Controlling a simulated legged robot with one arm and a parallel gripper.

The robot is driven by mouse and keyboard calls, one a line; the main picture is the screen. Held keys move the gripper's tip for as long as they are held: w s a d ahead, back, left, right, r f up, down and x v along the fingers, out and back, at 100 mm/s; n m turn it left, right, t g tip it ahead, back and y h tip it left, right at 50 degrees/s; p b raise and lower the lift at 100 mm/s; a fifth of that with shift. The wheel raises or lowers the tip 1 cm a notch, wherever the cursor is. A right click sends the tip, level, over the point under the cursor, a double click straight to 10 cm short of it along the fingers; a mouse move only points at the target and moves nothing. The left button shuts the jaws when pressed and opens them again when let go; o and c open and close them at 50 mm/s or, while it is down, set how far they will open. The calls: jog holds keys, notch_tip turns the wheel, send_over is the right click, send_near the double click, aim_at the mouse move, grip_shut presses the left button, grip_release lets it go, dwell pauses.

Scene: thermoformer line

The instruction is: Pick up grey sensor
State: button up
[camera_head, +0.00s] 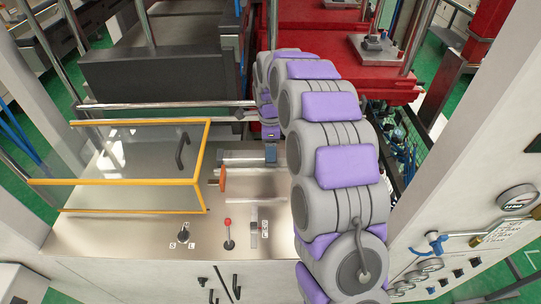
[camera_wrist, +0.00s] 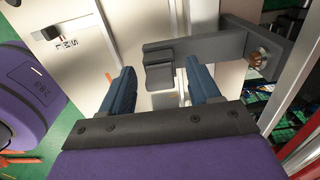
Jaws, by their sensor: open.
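A grey block-like part, which appears to be the grey sensor (camera_wrist: 160,76), shows in the wrist view. It has a stepped lower end and joins a long grey bar (camera_wrist: 225,48) running to the right. My gripper (camera_wrist: 161,84) is open, with one blue finger on each side of the block's lower end. I see a gap on both sides; whether the block is between the fingers or just beyond them I cannot tell. In the head view a grey bar (camera_head: 240,157) lies beside the blue end of my gripper (camera_head: 271,153), partly hidden by my arm.
An orange handle (camera_head: 222,180) and a red-knobbed lever (camera_head: 228,232) are close by. Red machinery (camera_head: 320,25) stands behind. A white panel with gauges (camera_head: 430,262) is at right.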

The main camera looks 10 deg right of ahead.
jog(key=shift+d, duration=0.1)
jog(key=c, duration=1.1)
jog(key=shift+c, duration=0.2)
